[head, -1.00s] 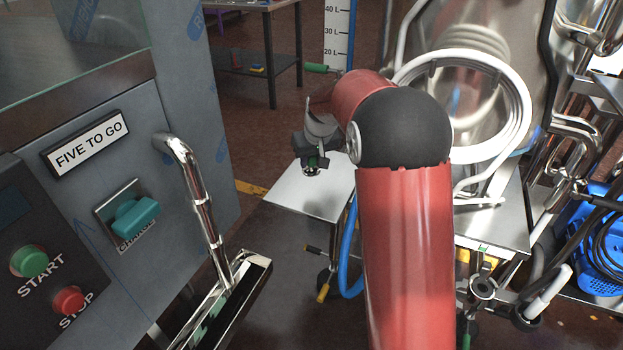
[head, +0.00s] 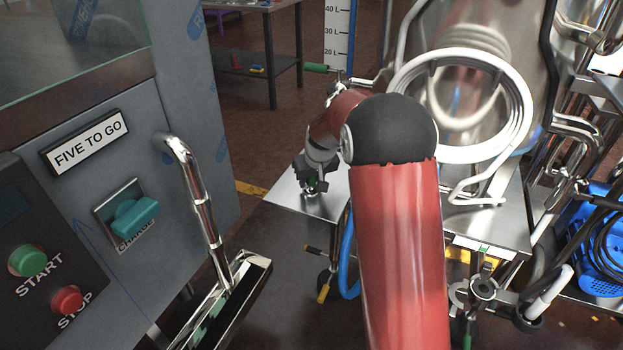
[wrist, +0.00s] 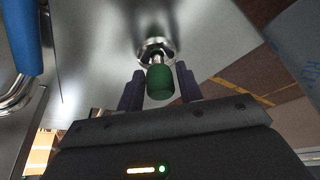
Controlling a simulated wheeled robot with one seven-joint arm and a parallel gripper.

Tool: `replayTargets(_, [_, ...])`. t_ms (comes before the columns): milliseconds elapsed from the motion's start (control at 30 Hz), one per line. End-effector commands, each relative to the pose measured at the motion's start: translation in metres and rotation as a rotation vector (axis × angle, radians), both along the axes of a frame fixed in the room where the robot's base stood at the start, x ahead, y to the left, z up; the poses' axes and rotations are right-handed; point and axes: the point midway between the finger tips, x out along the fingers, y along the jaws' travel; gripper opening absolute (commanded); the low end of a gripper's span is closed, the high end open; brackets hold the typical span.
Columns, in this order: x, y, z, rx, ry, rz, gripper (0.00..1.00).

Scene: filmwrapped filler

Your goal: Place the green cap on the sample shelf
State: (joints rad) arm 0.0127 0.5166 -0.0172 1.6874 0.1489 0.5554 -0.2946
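The green cap (wrist: 160,83) sits between the two fingers of my gripper (wrist: 160,90) in the wrist view. Its green grip leads into a short metal stem and a round metal flange. The fingers lie close against both sides of the grip, so my gripper looks shut on it. In the head view my gripper (head: 316,178) is low over the sample shelf (head: 285,196), a shiny metal plate. The flange is at the plate or just above it; I cannot tell whether they touch. My arm hides the shelf's right part in the head view.
A grey machine panel (head: 100,190) with a chrome handle (head: 195,195) stands at the left. A steel vessel with a coiled white hose (head: 520,110) stands at the right. A blue hose (head: 348,250) hangs below the shelf. The shelf's left part is bare.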

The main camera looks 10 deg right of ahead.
Motion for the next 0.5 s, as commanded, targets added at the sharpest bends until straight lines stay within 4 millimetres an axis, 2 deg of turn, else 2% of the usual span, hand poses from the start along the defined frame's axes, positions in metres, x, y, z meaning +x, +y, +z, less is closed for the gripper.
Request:
replayTargets(33, [0.0, 0.0, 0.0, 0.0, 0.0, 0.0, 0.42])
replayTargets(100, [0.0, 0.0, 0.0, 0.0, 0.0, 0.0, 0.48])
replayTargets(367, [0.0, 0.0, 0.001, 0.0, 0.0, 0.0, 0.48])
replayTargets(500, [-0.003, -0.001, 0.011, 0.0, -0.002, 0.0, 0.48])
